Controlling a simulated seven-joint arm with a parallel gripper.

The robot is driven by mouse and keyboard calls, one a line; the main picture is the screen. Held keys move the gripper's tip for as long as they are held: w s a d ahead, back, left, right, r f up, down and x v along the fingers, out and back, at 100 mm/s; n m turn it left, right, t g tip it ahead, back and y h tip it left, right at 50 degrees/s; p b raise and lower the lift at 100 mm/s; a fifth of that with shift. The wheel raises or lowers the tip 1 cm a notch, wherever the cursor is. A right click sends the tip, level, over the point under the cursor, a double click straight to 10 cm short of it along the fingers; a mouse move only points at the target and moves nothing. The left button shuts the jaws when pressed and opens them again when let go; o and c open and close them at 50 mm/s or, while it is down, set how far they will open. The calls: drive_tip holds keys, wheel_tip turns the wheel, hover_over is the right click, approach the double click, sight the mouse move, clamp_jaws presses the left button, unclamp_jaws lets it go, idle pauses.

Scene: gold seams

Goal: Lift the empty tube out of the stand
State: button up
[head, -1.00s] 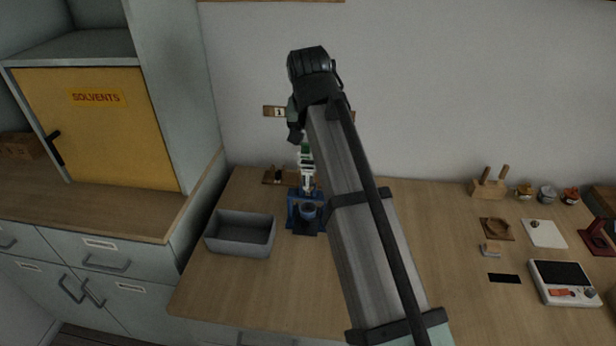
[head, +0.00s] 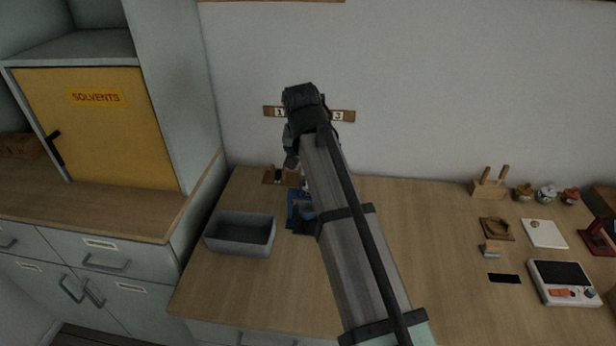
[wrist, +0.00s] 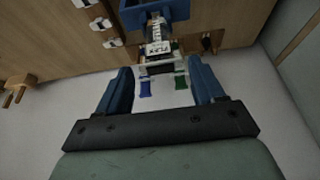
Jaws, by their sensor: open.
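The blue stand (head: 293,209) is on the bench right of the grey bin, partly hidden by my arm. In the wrist view the stand (wrist: 131,18) is at the top. A slim tube with a white label (wrist: 157,47) sits in it, with a clear frame and blue and green end pieces toward my gripper. My gripper (wrist: 163,78) is open, its blue fingers on either side of those end pieces with gaps. In the head view my gripper (head: 291,160) is above the stand, and my arm hides most of the tube. I cannot tell from the frames whether the tube is empty.
The grey bin (head: 240,251) stands left of the stand. A yellow solvents cabinet (head: 100,130) is at far left. A scale (head: 563,284), a wooden block (head: 488,189) and several small pots are at right. The bench between is largely clear. A wall is close behind.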

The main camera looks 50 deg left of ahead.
drive_tip(key=shift+x, duration=2.55)
drive_tip(key=shift+c, duration=0.2)
drive_tip(key=c, duration=0.7)
drive_tip(key=shift+o, duration=0.2)
